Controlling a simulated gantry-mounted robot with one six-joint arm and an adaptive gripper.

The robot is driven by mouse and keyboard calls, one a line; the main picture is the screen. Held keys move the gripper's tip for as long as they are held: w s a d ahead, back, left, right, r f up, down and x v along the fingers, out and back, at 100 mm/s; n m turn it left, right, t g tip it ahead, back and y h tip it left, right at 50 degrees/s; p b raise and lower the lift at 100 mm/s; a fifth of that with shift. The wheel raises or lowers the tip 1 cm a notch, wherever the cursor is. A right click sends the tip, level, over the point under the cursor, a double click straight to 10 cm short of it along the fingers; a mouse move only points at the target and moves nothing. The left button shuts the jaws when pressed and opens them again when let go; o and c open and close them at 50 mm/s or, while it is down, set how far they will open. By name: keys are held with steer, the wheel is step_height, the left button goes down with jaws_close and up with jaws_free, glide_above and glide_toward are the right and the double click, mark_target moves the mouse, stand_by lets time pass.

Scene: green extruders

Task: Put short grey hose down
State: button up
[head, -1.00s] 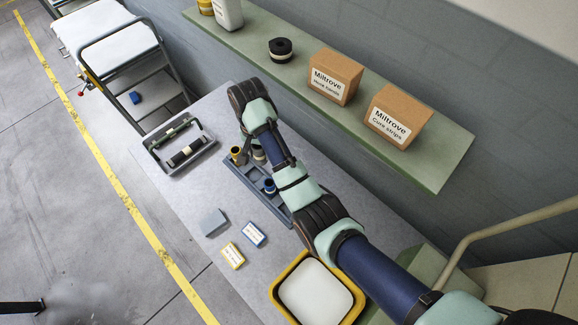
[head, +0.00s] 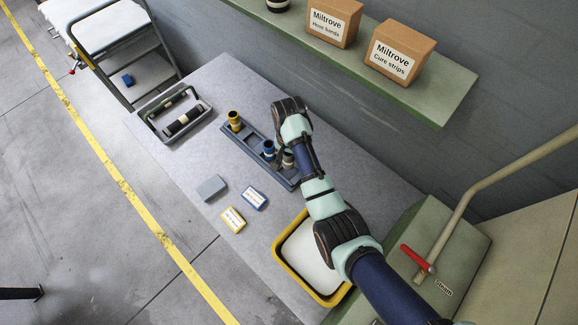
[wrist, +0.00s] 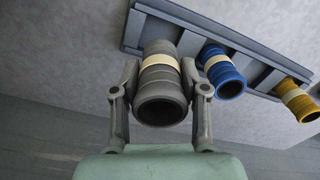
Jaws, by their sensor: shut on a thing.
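The short grey hose (wrist: 161,82), with a cream band, is between the two fingers of my gripper (wrist: 160,90), which is shut on it. In the head view the grey hose (head: 288,159) is partly hidden by my arm and is over the right end of the grey-blue rack (head: 236,143). Its far end overlaps the rack in the wrist view; I cannot tell whether it rests on the compartment floor. A blue hose (head: 268,148) stands in the rack beside it. A yellow hose (head: 234,119) stands at the rack's far end.
A grey tote (head: 205,119) with dark hoses stands at the table's far left. A grey block (head: 211,187), a blue-and-white box (head: 254,197) and a yellow-and-white box (head: 233,220) lie in front. A yellow-rimmed tray (head: 281,258) is near. A shelf (head: 440,104) overhangs behind.

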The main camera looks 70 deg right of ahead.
steer(key=shift+f+b, duration=0.5)
steer(key=shift+f, duration=2.45)
steer(key=shift+f, duration=0.1)
steer(key=o, duration=1.2)
step_height(320, 180, up, 12)
steer(key=p, duration=0.2)
